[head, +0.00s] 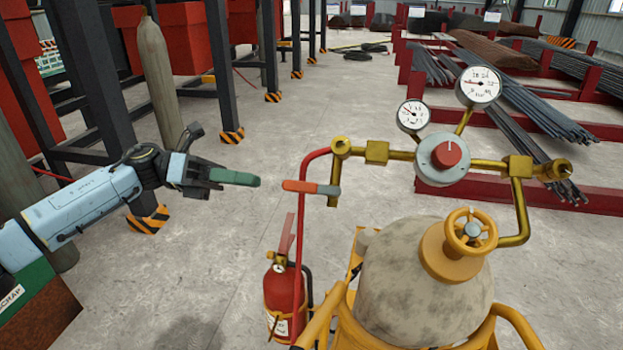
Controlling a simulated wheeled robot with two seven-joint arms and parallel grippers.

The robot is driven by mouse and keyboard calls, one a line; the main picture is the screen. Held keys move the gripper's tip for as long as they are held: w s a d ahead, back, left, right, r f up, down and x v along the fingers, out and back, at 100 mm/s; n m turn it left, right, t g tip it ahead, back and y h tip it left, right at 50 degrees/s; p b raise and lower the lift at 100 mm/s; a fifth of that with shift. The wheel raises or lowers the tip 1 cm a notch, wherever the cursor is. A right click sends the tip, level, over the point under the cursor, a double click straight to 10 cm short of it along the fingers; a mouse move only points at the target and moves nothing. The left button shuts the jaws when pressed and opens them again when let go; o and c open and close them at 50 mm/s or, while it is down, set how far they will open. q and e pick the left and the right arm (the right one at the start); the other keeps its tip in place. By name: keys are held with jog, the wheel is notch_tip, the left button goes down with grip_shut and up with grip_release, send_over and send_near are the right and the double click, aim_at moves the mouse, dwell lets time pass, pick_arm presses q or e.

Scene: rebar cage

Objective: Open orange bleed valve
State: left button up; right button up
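The orange bleed valve handle (298,186) is a short lever, lying about level at the top of a red hose, left of the brass pipework. Its right end is grey-green. My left gripper (250,180) comes in from the left with green fingertips pointing right at the lever. A small gap shows between the fingertips and the lever's orange end in the picture. The fingers overlap from this side, so I cannot tell how far apart they are. My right gripper is not in view.
A gas cylinder (410,285) with a yellow handwheel (470,232) stands in a yellow cart. Above are a regulator with a red knob (446,154) and two gauges (480,86). A fire extinguisher (285,295) stands below the lever. Open concrete floor (270,120) lies behind.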

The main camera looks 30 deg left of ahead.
aim_at(315, 188)
pick_arm(q)
jog(key=p+x, duration=0.3)
jog(key=x, duration=0.9)
jog(key=shift+w, duration=0.15)
jog(key=shift+d, duration=0.1)
grip_shut()
